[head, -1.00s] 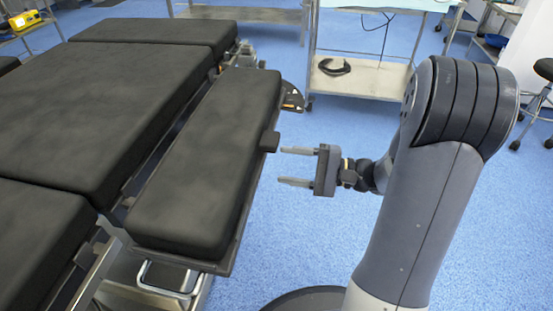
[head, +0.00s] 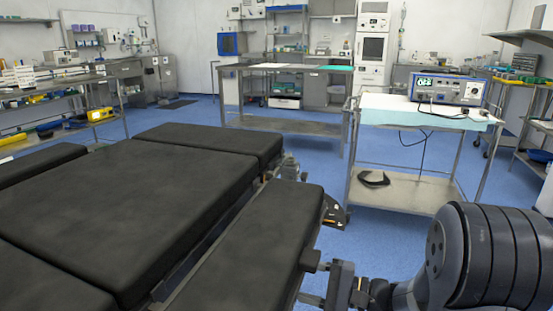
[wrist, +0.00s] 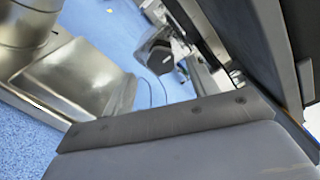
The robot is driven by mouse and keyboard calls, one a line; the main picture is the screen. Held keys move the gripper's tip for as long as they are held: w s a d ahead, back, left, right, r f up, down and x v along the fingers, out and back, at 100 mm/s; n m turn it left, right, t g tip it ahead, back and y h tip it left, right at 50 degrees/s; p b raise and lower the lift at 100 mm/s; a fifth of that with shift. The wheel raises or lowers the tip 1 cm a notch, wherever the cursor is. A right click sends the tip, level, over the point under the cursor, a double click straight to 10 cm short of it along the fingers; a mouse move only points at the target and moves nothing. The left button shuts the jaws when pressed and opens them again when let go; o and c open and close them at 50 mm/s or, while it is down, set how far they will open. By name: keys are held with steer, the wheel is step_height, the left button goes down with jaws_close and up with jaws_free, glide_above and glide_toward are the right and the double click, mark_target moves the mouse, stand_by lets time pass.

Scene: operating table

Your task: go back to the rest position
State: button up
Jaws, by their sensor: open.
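My gripper (head: 312,284) is at the bottom of the head view, just right of the narrow black side pad (head: 265,235) of the operating table. Its two fingers point left toward the pad and are apart, with nothing visible between them. The upper finger ends close to a small dark block (head: 311,259) on the pad's side; I cannot tell whether they touch. The large black table pad (head: 130,205) lies further left. In the wrist view, a grey surface with a dark bar fills the foreground, and the fingertips cannot be made out.
A metal cart (head: 410,190) with a blue-cased device (head: 447,88) stands behind my arm, a dark curved object (head: 373,178) on its lower shelf. Another metal table (head: 285,125) stands at the back. Blue floor is open between the operating table and the cart.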

steer(key=x, duration=0.4)
steer(key=shift+w+a+b, duration=0.1)
steer(key=shift+a+b, duration=0.1)
steer(key=shift+b, duration=0.2)
steer(key=p+v, duration=0.3)
steer(key=v, duration=0.8)
steer(key=w+a+m+p, duration=0.2)
steer(key=a+m+p, duration=0.3)
steer(key=m, duration=0.6)
steer(key=w+a+m+p, duration=0.2)
steer(key=a+m+p, duration=0.3)
steer(key=m+p, duration=0.4)
steer(key=shift+m, duration=0.9)
